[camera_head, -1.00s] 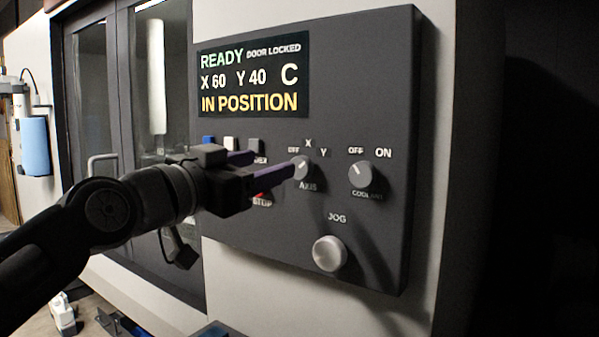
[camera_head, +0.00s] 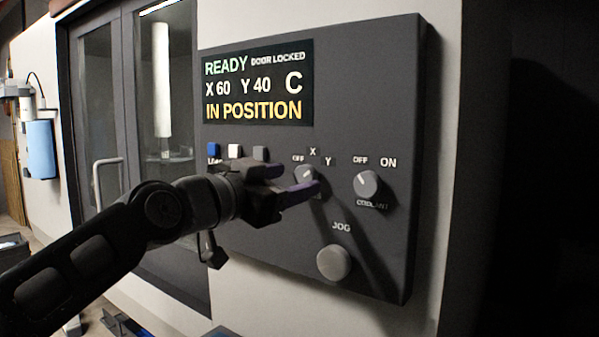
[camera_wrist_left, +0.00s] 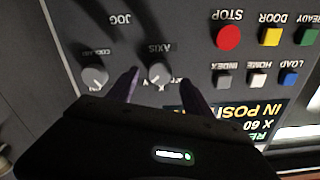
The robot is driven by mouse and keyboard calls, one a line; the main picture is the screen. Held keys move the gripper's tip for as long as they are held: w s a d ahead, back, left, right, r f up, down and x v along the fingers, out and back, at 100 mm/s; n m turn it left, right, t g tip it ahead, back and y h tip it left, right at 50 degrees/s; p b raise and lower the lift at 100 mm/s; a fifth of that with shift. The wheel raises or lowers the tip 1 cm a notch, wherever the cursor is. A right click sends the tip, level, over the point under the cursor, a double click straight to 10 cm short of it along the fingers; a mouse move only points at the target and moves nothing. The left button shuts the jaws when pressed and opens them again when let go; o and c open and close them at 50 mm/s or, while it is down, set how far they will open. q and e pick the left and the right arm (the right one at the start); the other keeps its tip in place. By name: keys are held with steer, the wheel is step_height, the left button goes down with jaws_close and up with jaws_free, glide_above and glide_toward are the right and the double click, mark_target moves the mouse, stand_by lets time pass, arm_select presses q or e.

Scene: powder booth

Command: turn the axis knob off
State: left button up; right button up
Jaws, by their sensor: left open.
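The axis knob (camera_head: 305,175) is a small grey dial on the dark control panel, with OFF, X and Y printed above it. Its pale mark slants up and right in the head view, away from OFF. My left gripper (camera_head: 301,180) is open, with its purple fingers reaching to the panel at the knob and partly covering it. In the left wrist view, which shows the panel upside down, the knob (camera_wrist_left: 159,74) sits between the two separated fingertips; I cannot tell whether they touch it. The AXIS label is hidden in the head view. My right gripper is not in view.
The coolant knob (camera_head: 367,184) is close on the right, and the round jog knob (camera_head: 334,262) is below. Push buttons (camera_head: 235,151) stand on the left, with a red STOP button (camera_wrist_left: 229,38) in the wrist view. The display (camera_head: 258,83) reads READY, IN POSITION.

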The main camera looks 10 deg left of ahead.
mark_target(303, 177)
arm_select(q)
steer(key=shift+x, duration=1.55)
steer(key=shift+c, duration=0.5)
jaws_close()
